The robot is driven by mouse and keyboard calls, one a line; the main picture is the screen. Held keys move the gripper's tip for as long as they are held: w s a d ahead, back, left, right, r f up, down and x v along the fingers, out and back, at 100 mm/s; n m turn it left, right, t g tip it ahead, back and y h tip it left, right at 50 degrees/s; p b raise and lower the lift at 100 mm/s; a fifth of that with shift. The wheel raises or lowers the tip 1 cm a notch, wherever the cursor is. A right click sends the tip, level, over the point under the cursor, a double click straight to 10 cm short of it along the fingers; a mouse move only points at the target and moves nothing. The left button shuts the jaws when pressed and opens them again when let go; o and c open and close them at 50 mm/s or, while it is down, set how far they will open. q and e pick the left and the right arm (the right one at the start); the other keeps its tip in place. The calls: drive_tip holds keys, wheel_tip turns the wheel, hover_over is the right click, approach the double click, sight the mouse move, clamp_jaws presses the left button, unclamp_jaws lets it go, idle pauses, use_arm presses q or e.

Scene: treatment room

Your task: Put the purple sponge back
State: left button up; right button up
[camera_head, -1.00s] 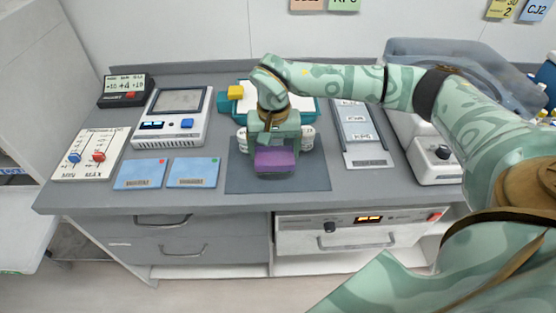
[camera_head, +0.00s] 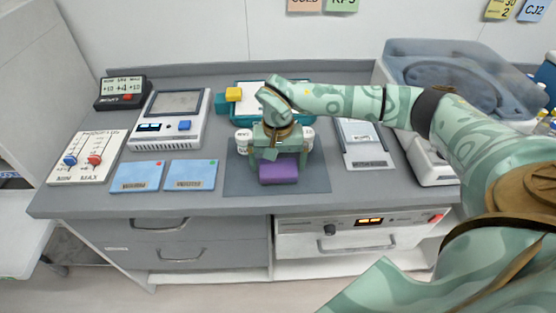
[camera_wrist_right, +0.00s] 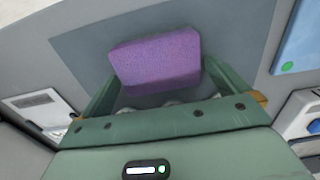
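The purple sponge (camera_head: 279,173) lies on the dark grey mat (camera_head: 240,182) at the front middle of the counter. My right gripper (camera_head: 278,161) is just behind and over it, fingers spread, with small gaps at the sponge's sides in the head view. In the right wrist view the sponge (camera_wrist_right: 156,60) shows between and beyond the two open fingers (camera_wrist_right: 163,85). No grip on it is visible. My left gripper is not in view.
White rounded objects (camera_head: 243,141) sit behind my right gripper, partly hidden. Two blue cards (camera_head: 190,174) and a device with a screen (camera_head: 168,121) are to the left. A grey-white panel (camera_head: 366,146) and a large translucent-lidded machine (camera_head: 455,75) are to the right.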

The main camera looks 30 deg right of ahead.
sight(278, 164)
wheel_tip(278, 164, up, 12)
drive_tip(key=p, duration=0.3)
drive_tip(key=shift+r, duration=0.15)
